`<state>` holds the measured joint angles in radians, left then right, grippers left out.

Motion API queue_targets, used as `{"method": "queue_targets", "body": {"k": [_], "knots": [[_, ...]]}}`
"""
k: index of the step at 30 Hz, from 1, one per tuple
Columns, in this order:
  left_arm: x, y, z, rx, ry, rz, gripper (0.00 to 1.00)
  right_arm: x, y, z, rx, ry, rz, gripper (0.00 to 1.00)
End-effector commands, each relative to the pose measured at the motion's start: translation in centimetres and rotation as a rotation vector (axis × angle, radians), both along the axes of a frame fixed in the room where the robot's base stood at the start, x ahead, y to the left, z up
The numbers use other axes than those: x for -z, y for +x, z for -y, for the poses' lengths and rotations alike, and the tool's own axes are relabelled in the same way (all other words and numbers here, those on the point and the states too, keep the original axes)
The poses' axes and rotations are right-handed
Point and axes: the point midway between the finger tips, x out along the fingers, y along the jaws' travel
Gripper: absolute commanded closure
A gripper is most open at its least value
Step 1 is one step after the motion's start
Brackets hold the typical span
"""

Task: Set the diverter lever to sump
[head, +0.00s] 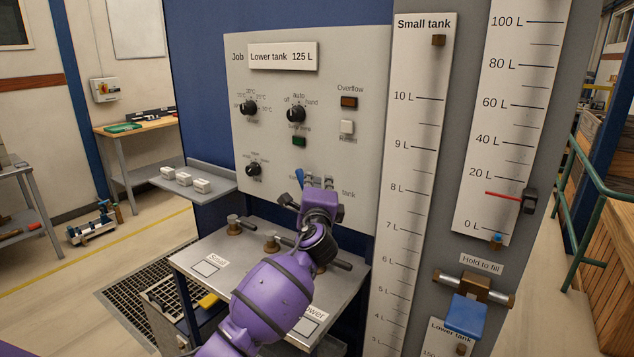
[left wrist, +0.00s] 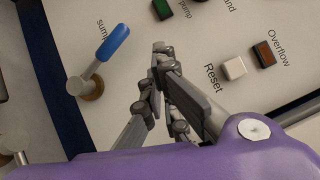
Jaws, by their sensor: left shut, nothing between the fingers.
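The diverter lever has a blue handle (left wrist: 113,43) on a round pivot (left wrist: 88,86) in the left wrist view. The handle's end lies beside the printed "sump" label (left wrist: 102,29). In the head view the blue handle (head: 299,177) tilts up and left, and the "tank" label (head: 348,194) is to the right. My left gripper (left wrist: 160,55) is shut and empty, to the right of the lever in the wrist view with a visible gap. In the head view the gripper (head: 318,181) is in front of the panel and hides the lever's lower part. My right gripper is not in view.
The control panel (head: 350,80) carries knobs and buttons above the lever, including the white Reset button (left wrist: 234,68). A metal shelf (head: 205,255) with valves sits below my left arm. The small tank scale (head: 415,120) stands to the right.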

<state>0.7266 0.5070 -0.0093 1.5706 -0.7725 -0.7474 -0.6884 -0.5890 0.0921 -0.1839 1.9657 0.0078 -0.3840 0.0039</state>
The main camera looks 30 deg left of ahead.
Motion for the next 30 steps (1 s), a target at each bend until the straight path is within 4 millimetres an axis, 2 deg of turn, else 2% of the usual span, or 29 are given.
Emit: {"method": "queue_targets", "body": {"k": [3, 7, 26, 28, 29, 30], "knots": [[-0.4, -1.2, 0.8, 0.002, -0.001, 0.001, 1.00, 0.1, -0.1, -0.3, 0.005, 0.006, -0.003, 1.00], [-0.4, -1.8, 1.0, 0.001, 0.000, -0.001, 1.00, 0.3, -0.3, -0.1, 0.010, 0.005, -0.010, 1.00], [-0.5, -1.7, 1.3, 0.019, -0.040, 0.023, 1.00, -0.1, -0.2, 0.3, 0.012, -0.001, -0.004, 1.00], [-0.7, -1.3, 2.6, 0.085, -0.135, 0.067, 1.00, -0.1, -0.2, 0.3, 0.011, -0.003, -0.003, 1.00], [-0.8, -1.1, 3.9, 0.135, -0.200, 0.093, 1.00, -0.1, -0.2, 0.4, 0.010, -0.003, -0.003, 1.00], [0.3, -1.1, 5.7, 0.196, -0.294, 0.106, 1.00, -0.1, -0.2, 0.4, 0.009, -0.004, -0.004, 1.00]]}}
